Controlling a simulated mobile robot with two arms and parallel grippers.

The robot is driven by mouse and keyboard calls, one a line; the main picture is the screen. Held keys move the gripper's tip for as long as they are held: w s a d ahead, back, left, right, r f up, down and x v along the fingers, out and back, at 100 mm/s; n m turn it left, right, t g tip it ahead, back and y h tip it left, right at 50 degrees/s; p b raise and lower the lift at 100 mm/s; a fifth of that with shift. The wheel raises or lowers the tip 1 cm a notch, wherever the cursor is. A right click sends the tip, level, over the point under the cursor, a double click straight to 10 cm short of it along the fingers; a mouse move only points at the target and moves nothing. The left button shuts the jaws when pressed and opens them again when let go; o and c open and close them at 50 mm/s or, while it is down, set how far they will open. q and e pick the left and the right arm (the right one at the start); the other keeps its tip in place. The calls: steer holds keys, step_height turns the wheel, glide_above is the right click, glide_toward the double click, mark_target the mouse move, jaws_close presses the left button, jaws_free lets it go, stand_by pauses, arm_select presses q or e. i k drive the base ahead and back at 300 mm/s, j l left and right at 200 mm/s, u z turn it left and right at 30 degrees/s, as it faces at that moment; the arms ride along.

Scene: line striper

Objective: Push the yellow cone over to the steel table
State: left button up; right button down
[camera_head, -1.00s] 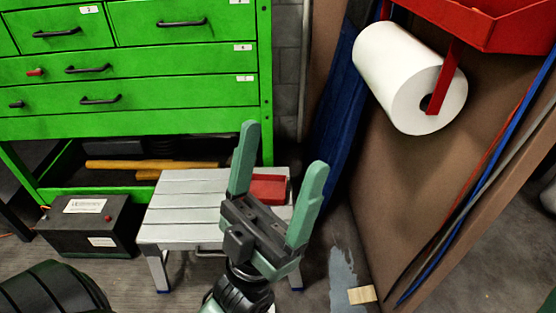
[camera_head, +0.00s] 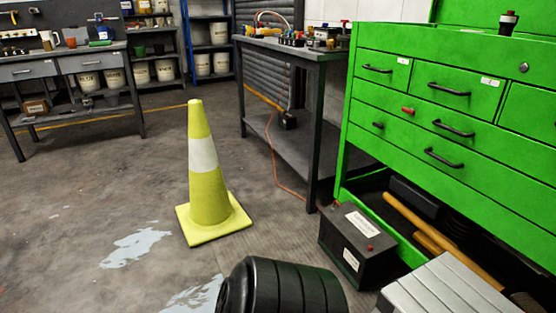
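The yellow cone (camera_head: 208,185) with a white band stands upright on its square base on the concrete floor, left of centre. Two grey metal tables show in the view, and I cannot tell for certain which is the steel table. One grey table (camera_head: 318,125), with a lower shelf, stands behind and to the right of the cone, apart from it. Another grey workbench with drawers (camera_head: 95,63) stands at the far left. Neither of my grippers is in view, and nothing is seen touching the cone.
A black ribbed object (camera_head: 285,288) lies at the bottom centre, near the cone's front right. A black box (camera_head: 358,245) and a green drawer cabinet (camera_head: 440,115) stand at the right. An orange cable (camera_head: 274,165) hangs by the grey table. Floor left of the cone is clear.

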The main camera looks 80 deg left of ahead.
mark_target(212, 212)
steer(key=u, duration=3.3)
steer(key=i, duration=0.25)
